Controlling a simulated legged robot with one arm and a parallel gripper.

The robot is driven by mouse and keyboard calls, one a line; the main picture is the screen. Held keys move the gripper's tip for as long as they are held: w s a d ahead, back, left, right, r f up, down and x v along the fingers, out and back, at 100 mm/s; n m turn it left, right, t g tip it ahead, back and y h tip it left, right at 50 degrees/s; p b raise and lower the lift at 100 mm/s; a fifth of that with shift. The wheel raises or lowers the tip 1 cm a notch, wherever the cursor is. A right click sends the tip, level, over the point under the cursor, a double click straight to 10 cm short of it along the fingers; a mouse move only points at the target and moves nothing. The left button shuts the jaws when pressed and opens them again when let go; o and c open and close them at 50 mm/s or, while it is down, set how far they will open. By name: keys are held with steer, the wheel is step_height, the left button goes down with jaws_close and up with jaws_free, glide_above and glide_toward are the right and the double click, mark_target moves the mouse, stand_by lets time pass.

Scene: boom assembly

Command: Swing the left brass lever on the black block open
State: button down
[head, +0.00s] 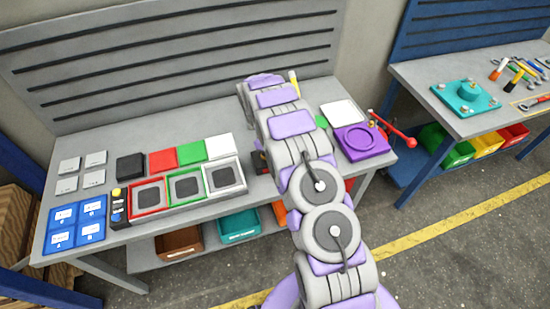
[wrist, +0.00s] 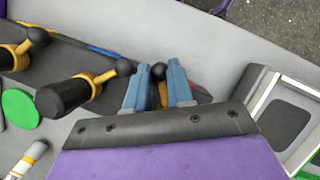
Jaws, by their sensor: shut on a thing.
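In the wrist view the black block (wrist: 62,66) lies along the bench's front edge. Several brass levers with black ball knobs stand on it. One lever (wrist: 100,77) carries a black cylinder, and another (wrist: 24,46) is further left. My gripper (wrist: 160,84) has its blue fingers shut around the brass lever at the block's right end in this view, its black knob (wrist: 158,72) showing between the fingertips. This end is nearest the framed trays, which lie left of my arm in the head view. In the head view my arm hides most of the block and the gripper.
A white-framed tray (wrist: 262,98) is close right of my gripper in the wrist view. A green disc (wrist: 20,108) and a white-yellow cylinder (wrist: 30,160) lie at left. In the head view a purple fixture (head: 361,141) with a red-handled lever (head: 398,132) stands right of my arm.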

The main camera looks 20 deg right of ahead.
steer(key=shift+s, duration=0.15)
steer(key=c, duration=1)
jaws_free()
